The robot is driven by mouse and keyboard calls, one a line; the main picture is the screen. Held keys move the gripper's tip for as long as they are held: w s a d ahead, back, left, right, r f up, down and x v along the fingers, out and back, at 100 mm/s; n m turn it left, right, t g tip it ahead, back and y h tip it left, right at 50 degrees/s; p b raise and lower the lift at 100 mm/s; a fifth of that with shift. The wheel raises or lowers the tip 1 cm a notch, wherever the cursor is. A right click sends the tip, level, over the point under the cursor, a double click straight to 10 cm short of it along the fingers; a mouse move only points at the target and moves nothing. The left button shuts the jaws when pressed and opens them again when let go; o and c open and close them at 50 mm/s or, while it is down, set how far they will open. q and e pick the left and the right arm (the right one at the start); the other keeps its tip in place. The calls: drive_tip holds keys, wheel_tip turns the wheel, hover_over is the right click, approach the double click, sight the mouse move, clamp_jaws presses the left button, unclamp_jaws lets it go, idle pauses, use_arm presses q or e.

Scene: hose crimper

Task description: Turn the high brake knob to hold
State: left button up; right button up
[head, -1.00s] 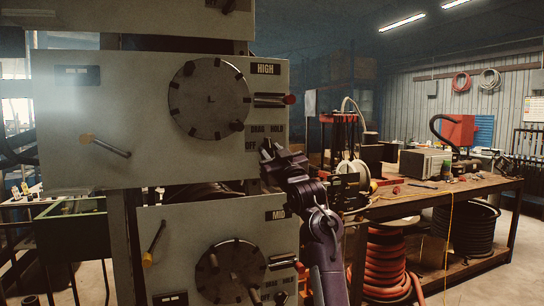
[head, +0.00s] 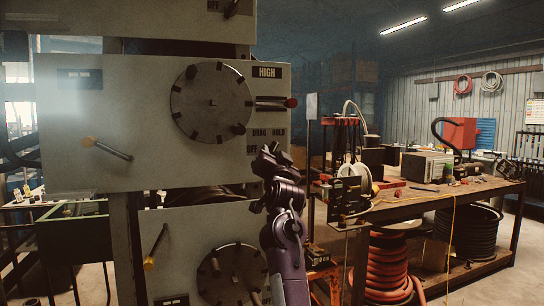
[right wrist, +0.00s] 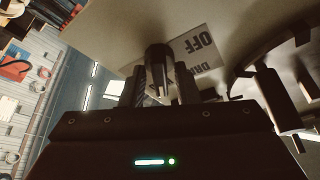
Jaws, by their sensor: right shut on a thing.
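The upper grey panel (head: 140,125) carries the HIGH label (head: 267,72), a large round dial (head: 212,102) and the brake markings DRAG, HOLD (head: 279,132) and OFF (head: 252,150). My right gripper (head: 272,158) is at the panel's lower right, just below these markings, and hides the high brake knob in the head view. In the right wrist view the dark knob (right wrist: 158,58) stands between the fingers, which are shut on it. The OFF label (right wrist: 206,38) shows beside it. I cannot tell which marking the knob points to. My left gripper is not in view.
A red-tipped lever (head: 290,103) sticks out right of the dial, above my right gripper. The MID panel (head: 180,230) is below. A cluttered workbench (head: 440,195) stands to the right.

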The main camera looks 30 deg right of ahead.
idle(0.5)
drive_tip(key=o, duration=0.6)
drive_tip(key=b+v, duration=0.3)
drive_tip(key=v, duration=0.4)
drive_tip(key=shift+s+a+f, duration=0.15)
drive_tip(key=shift+s+a, duration=0.05)
drive_tip(key=shift+s, duration=0.1)
